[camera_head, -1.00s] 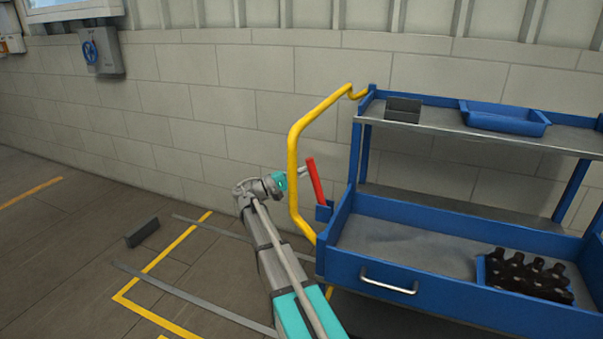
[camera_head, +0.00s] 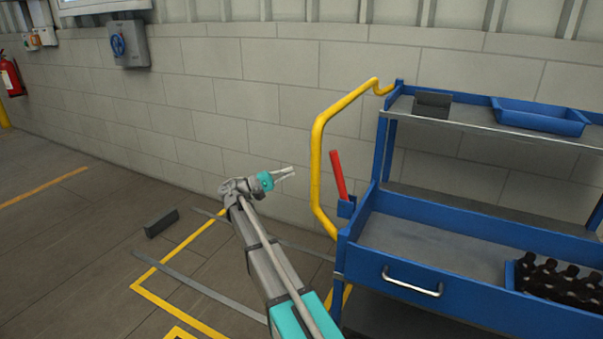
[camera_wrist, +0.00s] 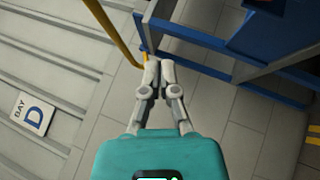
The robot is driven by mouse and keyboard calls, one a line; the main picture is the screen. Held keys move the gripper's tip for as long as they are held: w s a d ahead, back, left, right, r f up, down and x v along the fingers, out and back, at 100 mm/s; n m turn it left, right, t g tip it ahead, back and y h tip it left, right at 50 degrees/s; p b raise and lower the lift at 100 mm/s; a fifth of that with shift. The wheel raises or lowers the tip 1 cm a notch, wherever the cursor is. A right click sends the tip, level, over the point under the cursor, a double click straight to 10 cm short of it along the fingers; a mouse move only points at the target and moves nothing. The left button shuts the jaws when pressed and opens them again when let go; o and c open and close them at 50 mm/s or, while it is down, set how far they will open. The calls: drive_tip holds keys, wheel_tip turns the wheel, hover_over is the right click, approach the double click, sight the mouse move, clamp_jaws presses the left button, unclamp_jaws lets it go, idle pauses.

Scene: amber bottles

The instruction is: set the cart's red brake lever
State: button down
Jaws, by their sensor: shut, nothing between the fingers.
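The red brake lever (camera_head: 338,175) stands up from a blue bracket (camera_head: 346,207) at the left end of the blue cart (camera_head: 365,262), its top tilted slightly left. The cart's yellow handle (camera_head: 316,165) bends around just left of the lever. My gripper (camera_head: 291,172) is shut and empty, left of the handle in the head view and apart from the lever. In the wrist view my gripper's fingers (camera_wrist: 160,68) are together, with the yellow handle (camera_wrist: 108,28) and blue cart frame (camera_wrist: 262,88) beyond them. I cannot make out the lever there.
Amber bottles (camera_head: 556,282) sit in a blue crate on the cart's lower deck. A blue tray (camera_head: 540,118) and a dark box (camera_head: 432,104) are on the top shelf. A dark block (camera_head: 161,223) lies on the floor at left. The wall (camera_head: 225,125) stands behind.

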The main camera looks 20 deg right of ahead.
drive_tip(key=shift+w+a+f, duration=0.15)
drive_tip(key=shift+a+f, duration=0.05)
drive_tip(key=shift+a, duration=0.5)
drive_tip(key=s+d+f+n+t+y, duration=0.1)
drive_tip(key=s+d+f+t+y, duration=0.2)
drive_tip(key=s+f+y, duration=0.95)
drive_tip(key=s+a+f+m+t+y, duration=0.1)
drive_tip(key=s+a+f+y, duration=0.8)
drive_tip(key=s+a+f, duration=0.3)
drive_tip(key=shift+s+a+t, duration=0.3)
drive_tip(key=shift+s+a, duration=0.1)
drive_tip(key=shift+s, duration=0.45)
